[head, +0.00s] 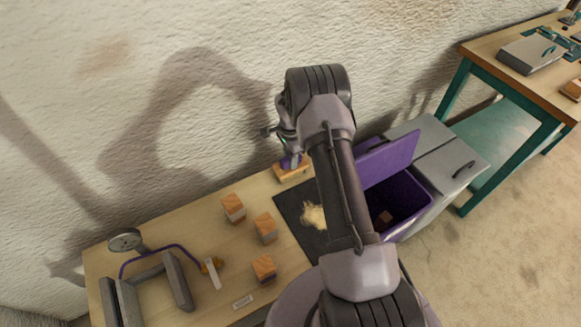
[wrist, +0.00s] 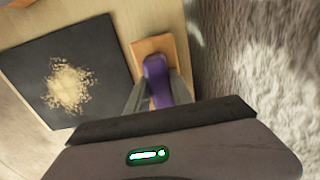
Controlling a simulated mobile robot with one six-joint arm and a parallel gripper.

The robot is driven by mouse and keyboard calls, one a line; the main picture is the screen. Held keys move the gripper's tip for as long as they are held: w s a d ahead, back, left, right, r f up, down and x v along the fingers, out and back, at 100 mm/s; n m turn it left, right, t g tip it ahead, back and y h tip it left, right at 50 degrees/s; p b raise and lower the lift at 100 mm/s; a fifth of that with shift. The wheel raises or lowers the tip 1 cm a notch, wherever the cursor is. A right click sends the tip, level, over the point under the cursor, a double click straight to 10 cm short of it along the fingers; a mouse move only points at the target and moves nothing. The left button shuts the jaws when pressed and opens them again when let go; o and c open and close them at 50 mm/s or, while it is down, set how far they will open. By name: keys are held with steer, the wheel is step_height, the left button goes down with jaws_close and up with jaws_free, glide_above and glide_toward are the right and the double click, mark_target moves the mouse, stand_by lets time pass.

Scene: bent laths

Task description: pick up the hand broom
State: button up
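The hand broom has a purple handle and a tan wooden head. It is at the back of the table near the wall, with its purple handle (wrist: 155,80) and wooden head (wrist: 150,46) in the wrist view. In the head view its wooden head (head: 291,173) shows below my gripper (head: 290,156). In the wrist view my gripper's two grey fingers (wrist: 158,92) stand on either side of the purple handle, very close to it. I cannot tell whether they press on it. My arm hides part of the table in the head view.
A dark mat (head: 290,205) with a pile of pale crumbs (head: 314,216) lies beside the broom. Several wooden blocks (head: 265,228) stand left of it. An open purple bin (head: 410,198) is to the right. The rough wall (wrist: 240,60) is close.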

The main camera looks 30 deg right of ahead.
jaws_close()
steer(key=shift+r, duration=0.15)
steer(key=shift+r+p, duration=0.3)
steer(key=shift+r, duration=0.05)
steer(key=r+p, duration=0.1)
steer(key=s+r+p, duration=0.1)
steer(key=r, duration=0.1)
steer(key=shift+d, duration=0.1)
steer(key=s+d+r+p, duration=0.1)
steer(key=s+p, duration=0.2)
steer(key=s, duration=1.2)
steer(key=shift+d, duration=0.15)
